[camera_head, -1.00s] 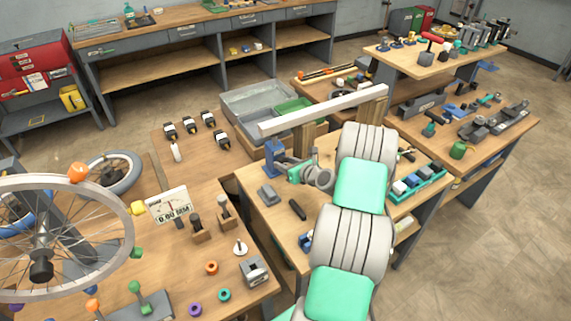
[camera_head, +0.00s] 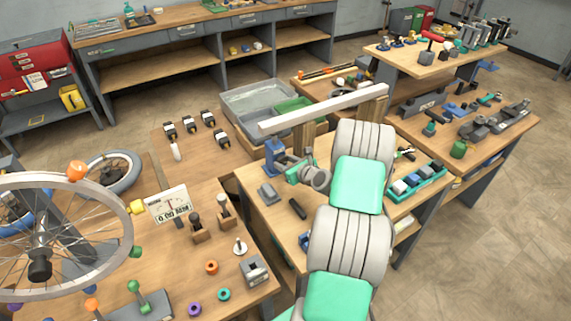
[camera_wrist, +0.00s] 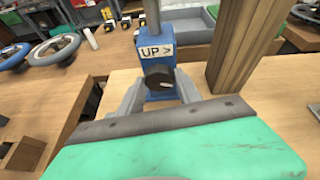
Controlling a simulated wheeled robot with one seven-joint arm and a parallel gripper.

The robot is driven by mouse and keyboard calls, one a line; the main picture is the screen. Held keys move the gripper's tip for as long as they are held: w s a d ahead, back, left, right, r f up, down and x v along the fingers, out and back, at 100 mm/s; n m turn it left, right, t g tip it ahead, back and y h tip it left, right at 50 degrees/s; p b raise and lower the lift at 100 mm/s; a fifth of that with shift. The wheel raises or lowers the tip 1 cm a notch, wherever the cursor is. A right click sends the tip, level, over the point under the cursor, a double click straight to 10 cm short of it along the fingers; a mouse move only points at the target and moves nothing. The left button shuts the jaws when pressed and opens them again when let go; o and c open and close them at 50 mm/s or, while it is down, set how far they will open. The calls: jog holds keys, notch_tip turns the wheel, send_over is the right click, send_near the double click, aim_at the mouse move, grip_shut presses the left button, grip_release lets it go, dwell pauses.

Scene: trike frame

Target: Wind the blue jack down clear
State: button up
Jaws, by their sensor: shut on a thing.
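The blue jack (camera_head: 275,157) stands on the middle workbench, below the left end of a pale metal bar (camera_head: 320,109). In the wrist view the jack (camera_wrist: 157,60) shows a white "UP" label with an arrow, a black knob (camera_wrist: 158,78) on its near face and a grey post rising from its top. My gripper (camera_wrist: 159,91) has one finger on each side of the knob and is shut on it. In the head view my gripper (camera_head: 292,168) reaches the jack from the right. Whether the jack's top touches the bar is not clear.
Wooden posts (camera_wrist: 243,45) stand under the bar, close to the right of the jack. A grey block (camera_head: 269,193) and a dark tool (camera_head: 297,209) lie on the bench in front. A teal tray (camera_head: 418,184) is at the right. A bicycle wheel (camera_head: 60,235) stands at the left.

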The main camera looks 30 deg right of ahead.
jog(key=n+h+b, duration=0.2)
jog(key=shift+a+f+n, duration=0.15)
jog(key=shift+a+n, duration=0.1)
jog(key=shift+n, duration=0.15)
jog(key=n+h+b, duration=0.2)
jog(key=b, duration=0.1)
jog(key=n+b, duration=0.1)
jog(key=b, duration=0.1)
jog(key=shift+a+f+n+t+h, duration=0.15)
jog(key=shift+f+n+t+h, duration=0.15)
jog(key=shift+n+h, duration=0.1)
jog(key=n+h+b, duration=0.1)
jog(key=n+b, duration=0.1)
jog(key=b, duration=0.1)
jog(key=n+h+b, duration=0.1)
jog(key=n+b, duration=0.1)
jog(key=b, duration=0.2)
jog(key=shift+a+f+t, duration=0.1)
jog(key=shift+f+t, duration=0.1)
jog(key=shift+t, duration=0.2)
jog(key=n+b, duration=0.1)
jog(key=b, duration=0.2)
jog(key=shift+n+t+h, duration=0.3)
jog(key=shift+r+n+b, duration=0.2)
jog(key=shift+n+b, duration=0.3)
jog(key=shift+b, duration=0.45)
jog(key=shift+r+t, duration=0.1)
jog(key=shift+t, duration=0.2)
jog(key=o, duration=1.4)
jog(key=shift+c, duration=0.2)
